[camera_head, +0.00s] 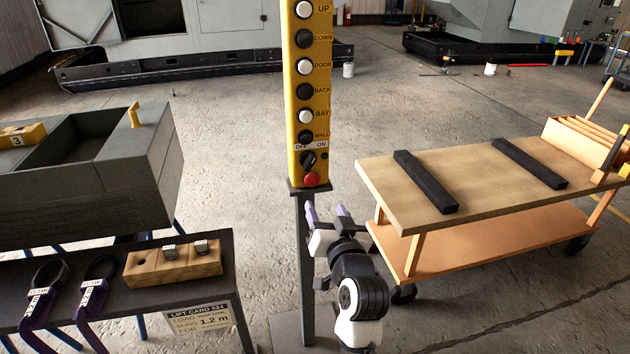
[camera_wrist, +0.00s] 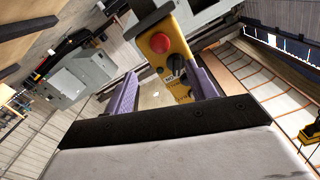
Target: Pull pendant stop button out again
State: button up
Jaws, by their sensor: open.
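The yellow pendant (camera_head: 291,88) stands upright on a dark post in the head view. Its red stop button (camera_head: 312,180) is at the bottom, under the black OFF/ON switch (camera_head: 308,158). In the wrist view the red stop button (camera_wrist: 160,43) faces the camera, beyond and between the purple fingers. I cannot tell whether it is pressed in or out. My gripper (camera_head: 327,212) is open and empty, just below and in front of the button in the head view. In the wrist view my gripper (camera_wrist: 162,88) has its fingers wide apart, and the button appears clear of them.
An orange cart (camera_head: 375,177) with two dark bars stands on the right. A dark bench (camera_head: 222,268) with slings, a wooden block and a lift card is on the left. A grey bin (camera_head: 160,165) is behind it. Open concrete floor lies around the post.

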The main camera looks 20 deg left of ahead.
aim_at(313, 180)
jog(key=p+x, duration=0.2)
jog(key=x, duration=0.8)
jog(key=shift+w+a+p, duration=0.25)
jog(key=shift+w+p, duration=0.05)
jog(key=shift+p, duration=0.05)
